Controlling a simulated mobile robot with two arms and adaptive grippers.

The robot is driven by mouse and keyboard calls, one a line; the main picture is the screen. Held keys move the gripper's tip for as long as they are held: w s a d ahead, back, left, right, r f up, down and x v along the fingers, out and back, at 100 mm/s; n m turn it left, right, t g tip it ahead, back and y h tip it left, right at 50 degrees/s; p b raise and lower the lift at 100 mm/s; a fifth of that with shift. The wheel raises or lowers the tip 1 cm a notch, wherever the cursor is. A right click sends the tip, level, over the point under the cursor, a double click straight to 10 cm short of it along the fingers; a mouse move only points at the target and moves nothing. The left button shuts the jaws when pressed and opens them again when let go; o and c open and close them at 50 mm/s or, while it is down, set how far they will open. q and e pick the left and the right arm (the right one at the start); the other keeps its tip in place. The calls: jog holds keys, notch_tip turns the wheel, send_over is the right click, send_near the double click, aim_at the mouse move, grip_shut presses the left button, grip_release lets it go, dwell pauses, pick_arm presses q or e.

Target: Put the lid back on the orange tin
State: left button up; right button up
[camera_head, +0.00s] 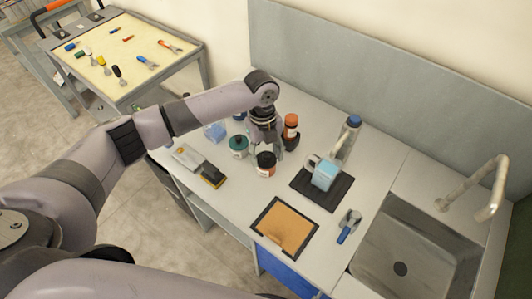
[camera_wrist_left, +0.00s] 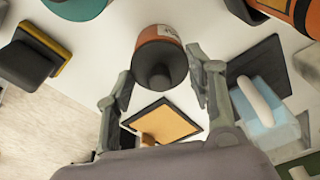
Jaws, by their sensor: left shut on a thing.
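The orange tin (camera_head: 266,170) stands on the worktop, with an orange-brown body and a pale label. It also shows in the left wrist view (camera_wrist_left: 166,34). A dark round piece, which looks like the lid (camera_wrist_left: 158,68), is in front of the tin's top in that view. My left gripper (camera_head: 267,152) points down at the tin, its fingers on either side of the dark piece, shut on it. Whether the lid touches the rim or hangs just above it I cannot tell. My right gripper is not in view.
An orange-capped bottle (camera_head: 291,124) stands close behind the gripper, and a teal-topped jar (camera_head: 238,146) stands to its left. A brush (camera_head: 212,176), a framed orange-brown board (camera_head: 285,228) and a sink (camera_head: 405,250) lie around.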

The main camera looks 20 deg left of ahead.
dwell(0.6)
pick_arm(q)
jog(key=o, duration=1)
jog(key=shift+c, duration=0.2)
jog(key=o, duration=0.5)
jog(key=shift+r+p, duration=0.1)
jog(key=shift+p, duration=0.25)
jog(key=shift+r+p, duration=3.35)
jog(key=shift+r, duration=0.1)
